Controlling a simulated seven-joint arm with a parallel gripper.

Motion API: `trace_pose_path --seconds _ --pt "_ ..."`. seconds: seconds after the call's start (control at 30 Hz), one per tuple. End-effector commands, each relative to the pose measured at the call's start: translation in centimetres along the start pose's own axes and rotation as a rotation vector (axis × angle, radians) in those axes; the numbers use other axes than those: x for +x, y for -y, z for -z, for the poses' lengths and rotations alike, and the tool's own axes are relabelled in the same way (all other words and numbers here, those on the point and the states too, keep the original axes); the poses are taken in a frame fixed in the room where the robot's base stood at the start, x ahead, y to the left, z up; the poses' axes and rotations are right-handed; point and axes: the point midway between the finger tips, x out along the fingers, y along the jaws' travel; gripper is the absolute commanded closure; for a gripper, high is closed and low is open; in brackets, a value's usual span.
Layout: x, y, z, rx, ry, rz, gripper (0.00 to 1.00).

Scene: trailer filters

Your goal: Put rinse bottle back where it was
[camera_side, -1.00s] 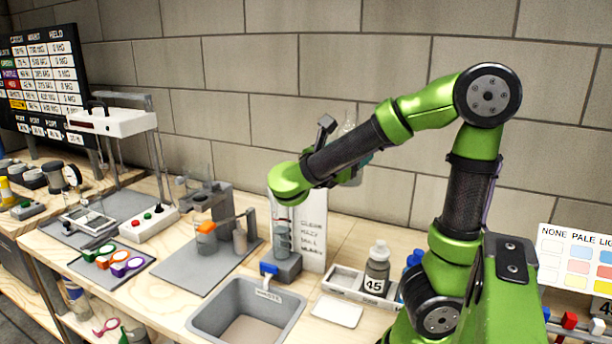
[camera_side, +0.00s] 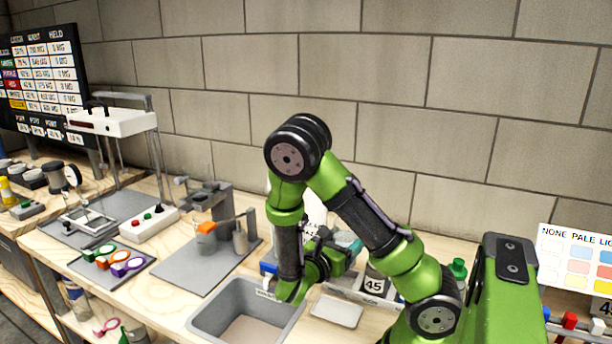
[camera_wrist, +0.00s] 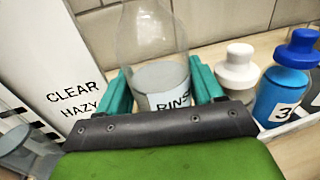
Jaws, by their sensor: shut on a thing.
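The rinse bottle (camera_wrist: 152,45) is clear, with a white label reading "RINS" and grey-looking contents. In the wrist view it stands between the teal fingers of my gripper (camera_wrist: 163,85), which is shut on it. In the side view my gripper (camera_side: 346,252) is low over the bench, behind the sink and beside the bottle rack (camera_side: 345,284). My arm hides most or all of the rinse bottle there. Whether its base touches the bench or rack cannot be told.
A bottle marked 45 (camera_side: 374,284) stands right of my gripper. A white-capped bottle (camera_wrist: 237,72) and blue bottle (camera_wrist: 283,88) are close on the right in the wrist view. The "CLEAR HAZY" card (camera_wrist: 65,60) is left. The sink (camera_side: 225,315) and white dish (camera_side: 337,311) lie in front.

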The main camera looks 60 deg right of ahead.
Motion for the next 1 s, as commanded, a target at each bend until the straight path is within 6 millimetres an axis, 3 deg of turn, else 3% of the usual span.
trace_pose_path --seconds 0.1,0.5,0.97,1.0 --pt "0.1 0.0 1.8 -0.002 0.002 0.002 0.78" --pt "0.1 0.0 5.7 0.0 0.002 0.001 0.78" --pt "0.1 0.0 6.4 0.002 0.002 0.001 0.78" --pt "0.0 0.0 6.5 0.002 0.0 0.0 0.3"
